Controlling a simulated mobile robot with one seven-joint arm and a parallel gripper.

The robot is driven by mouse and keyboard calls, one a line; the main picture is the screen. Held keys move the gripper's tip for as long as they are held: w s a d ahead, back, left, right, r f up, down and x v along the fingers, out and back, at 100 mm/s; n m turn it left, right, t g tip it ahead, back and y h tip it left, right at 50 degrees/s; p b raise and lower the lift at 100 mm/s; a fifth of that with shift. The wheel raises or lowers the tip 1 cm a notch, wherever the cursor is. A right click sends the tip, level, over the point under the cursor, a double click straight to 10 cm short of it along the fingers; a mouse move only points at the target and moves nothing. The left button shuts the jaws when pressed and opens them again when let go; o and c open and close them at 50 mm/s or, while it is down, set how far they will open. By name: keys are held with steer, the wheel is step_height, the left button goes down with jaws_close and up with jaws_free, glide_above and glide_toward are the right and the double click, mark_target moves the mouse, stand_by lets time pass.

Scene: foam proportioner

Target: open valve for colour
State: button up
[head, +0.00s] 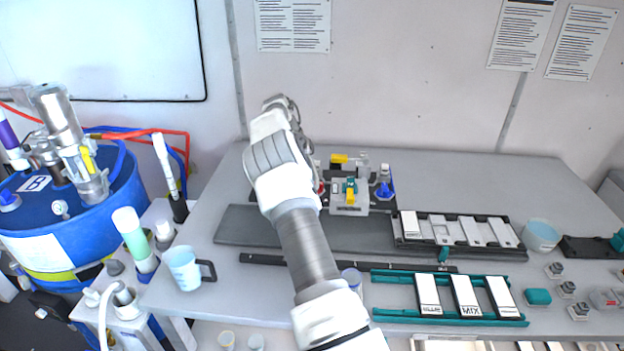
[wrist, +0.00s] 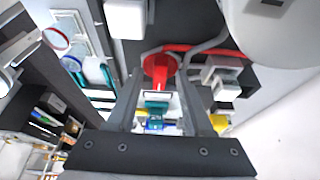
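The foam proportioner (head: 350,196) stands on the bench, partly behind my arm in the head view. It has yellow and teal parts and a blue cone (head: 385,188). In the wrist view, a red round part with a stem (wrist: 161,68) lies between and beyond my fingertips. A teal and blue part (wrist: 155,112) shows between the fingers, and a yellow part (wrist: 220,122) at right. My gripper (wrist: 160,78) is open, its fingers apart with nothing clearly held. Its fingertips are hidden in the head view. I cannot tell which part is the colour valve.
A black rack with white plates (head: 465,232) and a teal rack (head: 390,277) lie at right. A light blue jug (head: 184,268) stands at front left, beside a blue drum (head: 75,225). The back right of the bench (head: 490,180) is clear.

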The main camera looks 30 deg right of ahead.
steer(key=p+v, duration=0.4)
steer(key=v, duration=0.8)
steer(key=shift+r, duration=0.1)
stand_by(0.6)
